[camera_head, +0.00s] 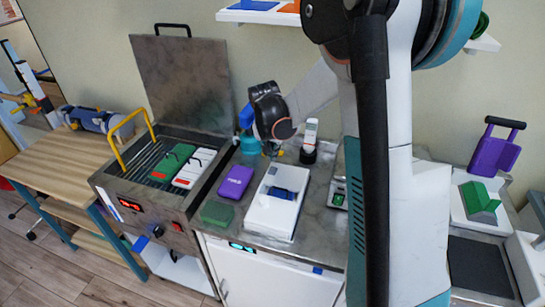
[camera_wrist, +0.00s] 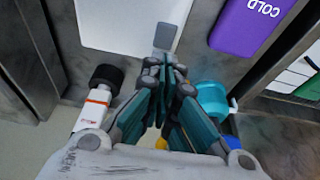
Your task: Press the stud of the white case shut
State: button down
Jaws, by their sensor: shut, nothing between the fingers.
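The white case (camera_head: 268,214) lies flat on the metal worktop, with a dark blue piece (camera_head: 283,193) on its top. In the wrist view the white case (camera_wrist: 115,22) is at the top, cut off by the frame. A grey tab (camera_wrist: 165,37) sits at its near edge; I cannot tell whether this is the stud or whether it is pressed in. My gripper (camera_wrist: 170,72) is shut and empty, its fingertips just below the tab in that picture. The gap between them is unclear. In the head view my fingers cannot be made out clearly.
A purple COLD pack (camera_head: 236,181) lies left of the case. A teal bottle (camera_head: 250,146) and a white device in a black holder (camera_head: 309,143) stand behind it, near my fingers. An open heater (camera_head: 150,180) is farther left. A green block (camera_head: 217,212) lies in front.

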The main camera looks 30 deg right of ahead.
jog(key=p+v, duration=0.2)
jog(key=v, duration=0.6)
jog(key=shift+d, duration=0.1)
jog(key=s+a+r+n+t+y+b, duration=0.1)
jog(key=s+a+r+n, duration=0.1)
jog(key=s+a+r, duration=0.3)
jog(key=s+a+r+n+t+b, duration=0.1)
jog(key=s+a+r+n, duration=0.1)
jog(key=s, duration=0.4)
jog(key=s+a+f+n+t+y+b, duration=0.1)
jog(key=s+a+n, duration=0.4)
jog(key=s, duration=0.9)
jog(key=shift+a+t, duration=0.15)
jog(key=shift+t, duration=0.75)
